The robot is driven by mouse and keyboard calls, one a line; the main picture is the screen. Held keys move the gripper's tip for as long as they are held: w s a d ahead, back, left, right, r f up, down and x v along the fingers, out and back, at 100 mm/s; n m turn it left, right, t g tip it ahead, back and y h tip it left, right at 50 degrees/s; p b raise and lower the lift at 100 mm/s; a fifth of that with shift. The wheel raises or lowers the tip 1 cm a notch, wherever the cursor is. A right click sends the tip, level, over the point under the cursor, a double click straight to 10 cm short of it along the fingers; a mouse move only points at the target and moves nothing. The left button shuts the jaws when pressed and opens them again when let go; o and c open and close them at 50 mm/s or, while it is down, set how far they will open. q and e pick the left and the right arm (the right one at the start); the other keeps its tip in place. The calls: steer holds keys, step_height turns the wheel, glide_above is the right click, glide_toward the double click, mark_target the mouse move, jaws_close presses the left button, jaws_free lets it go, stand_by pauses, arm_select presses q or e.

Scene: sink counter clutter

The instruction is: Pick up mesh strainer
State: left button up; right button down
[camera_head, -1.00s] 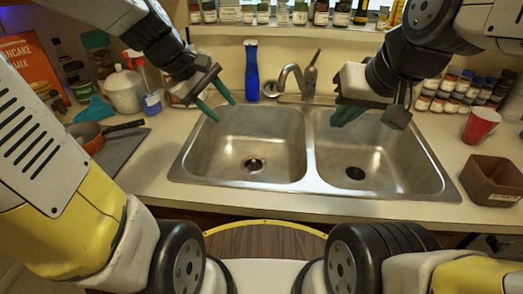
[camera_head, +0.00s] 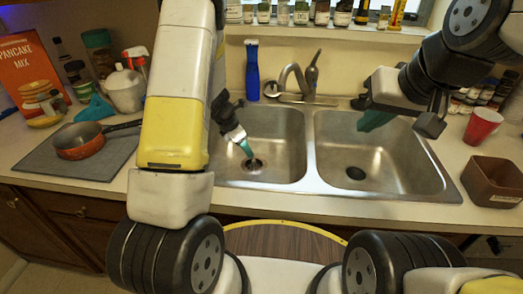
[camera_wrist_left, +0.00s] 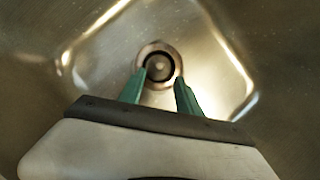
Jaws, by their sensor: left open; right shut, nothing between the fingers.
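In the left basin, a round metal drain piece (camera_head: 253,165) with a dark ring and paler centre sits at the bottom; it also shows in the left wrist view (camera_wrist_left: 158,66). This looks like the mesh strainer, though its mesh is too small to make out. My left gripper (camera_head: 246,150) reaches down into this basin above the drain. In the left wrist view its two teal fingers (camera_wrist_left: 160,80) are apart, one toward each side of the drain, with nothing between them. My right gripper (camera_head: 375,121) is shut and empty over the right basin.
The faucet (camera_head: 293,82) and a blue bottle (camera_head: 252,70) stand behind the basins. An orange pan (camera_head: 79,141) lies on a grey mat at left. A red cup (camera_head: 482,126) and brown container (camera_head: 492,182) stand at right. Basin walls surround my left gripper.

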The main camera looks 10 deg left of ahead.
mark_target(253, 160)
arm_select(q)
steer(key=x, duration=0.7)
steer(key=shift+f, duration=0.1)
steer(key=shift+c, duration=0.4)
jaws_close()
